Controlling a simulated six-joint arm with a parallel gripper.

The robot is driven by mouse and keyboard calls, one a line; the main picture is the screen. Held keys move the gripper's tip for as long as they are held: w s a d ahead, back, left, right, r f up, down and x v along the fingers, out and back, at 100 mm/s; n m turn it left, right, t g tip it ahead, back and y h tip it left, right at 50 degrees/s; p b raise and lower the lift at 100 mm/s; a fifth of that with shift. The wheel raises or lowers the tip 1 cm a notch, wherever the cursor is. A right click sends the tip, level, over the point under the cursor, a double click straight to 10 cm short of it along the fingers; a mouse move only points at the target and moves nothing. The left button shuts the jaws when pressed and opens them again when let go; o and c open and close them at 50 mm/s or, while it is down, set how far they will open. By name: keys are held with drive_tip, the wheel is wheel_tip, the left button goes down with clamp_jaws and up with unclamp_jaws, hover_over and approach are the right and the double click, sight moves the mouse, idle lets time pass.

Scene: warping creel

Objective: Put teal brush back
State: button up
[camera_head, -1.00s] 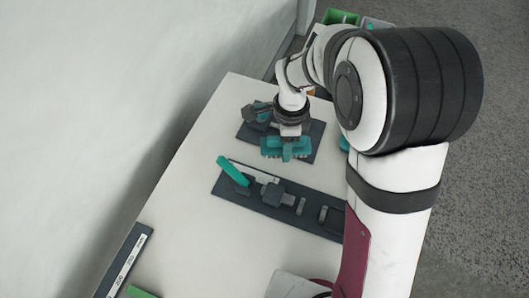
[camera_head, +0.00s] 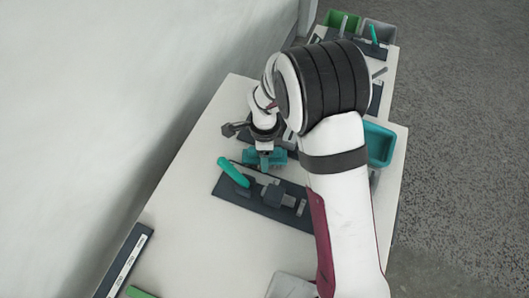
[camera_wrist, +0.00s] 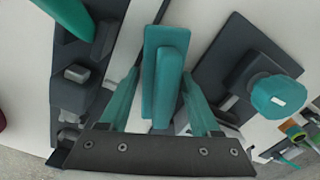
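The teal brush shows as a teal block with a raised ridge in the middle of the wrist view (camera_wrist: 166,45). In the head view it is the teal piece (camera_head: 277,157) under my wrist. My gripper (camera_head: 264,156) has teal fingers that lean in against both sides of the block, so it appears shut on it. The fingertip contact is partly hidden in the wrist view (camera_wrist: 160,88). The brush is over the table near the far edge of a dark fixture plate (camera_head: 234,191). I cannot tell its height. This plate carries a teal lever (camera_head: 232,171) and grey clamp blocks.
A second dark plate with a teal knob (camera_wrist: 277,97) is right of the brush in the wrist view. A teal bin (camera_head: 379,143) stands at the table's right. Green (camera_head: 341,20) and grey bins stand farther back. A labelled dark strip (camera_head: 124,262) lies at the left edge. The table's left middle is clear.

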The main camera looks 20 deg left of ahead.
drive_tip(key=shift+o, duration=1.2)
wheel_tip(320, 180, up, 13)
drive_tip(key=shift+f, duration=0.15)
drive_tip(key=s+d+r+n, duration=0.2)
drive_tip(key=s+d+r, duration=0.1)
drive_tip(key=d, duration=0.3)
drive_tip(key=s+d+r+n+y, duration=0.1)
drive_tip(key=s+d+r, duration=0.2)
drive_tip(key=d, duration=0.2)
drive_tip(key=s+d+r+n, duration=0.2)
drive_tip(key=s+d+r, duration=0.15)
drive_tip(key=d, duration=0.25)
drive_tip(key=s+d+f+n, duration=0.1)
drive_tip(key=s+d+n, duration=0.2)
drive_tip(key=s, duration=0.6)
drive_tip(key=shift+s+d+f+y, duration=0.35)
drive_tip(key=shift+d+y, duration=0.05)
drive_tip(key=shift+d, duration=0.15)
